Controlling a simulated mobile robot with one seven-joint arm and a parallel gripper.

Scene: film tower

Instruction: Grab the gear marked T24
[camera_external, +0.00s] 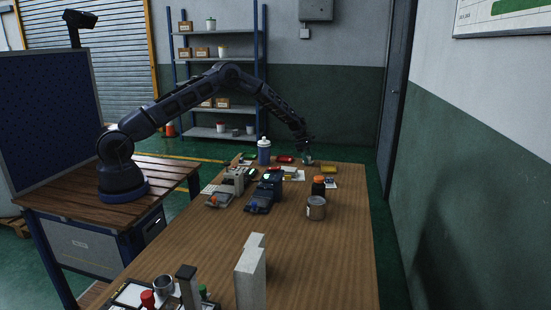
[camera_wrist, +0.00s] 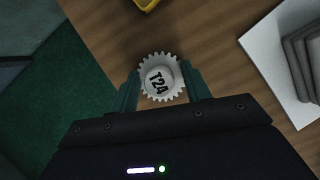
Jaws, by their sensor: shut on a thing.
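The gear marked T24 (camera_wrist: 160,78) is a pale grey toothed wheel with a raised hub and black lettering, seen from above in the wrist view. My gripper (camera_wrist: 161,90) has its two green fingers on either side of the gear and is shut on it. In the external view my gripper (camera_external: 307,158) is low over the far end of the wooden table, and the gear there is too small to make out clearly. I cannot tell whether the gear still touches the table.
A yellow item (camera_external: 329,169) lies near my gripper on the table (camera_external: 345,235). A red item (camera_external: 285,159) and a blue-white bottle (camera_external: 264,151) stand to its left. An orange-capped jar (camera_external: 318,186) and a metal can (camera_external: 316,208) are nearer the camera. The table's right side is clear.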

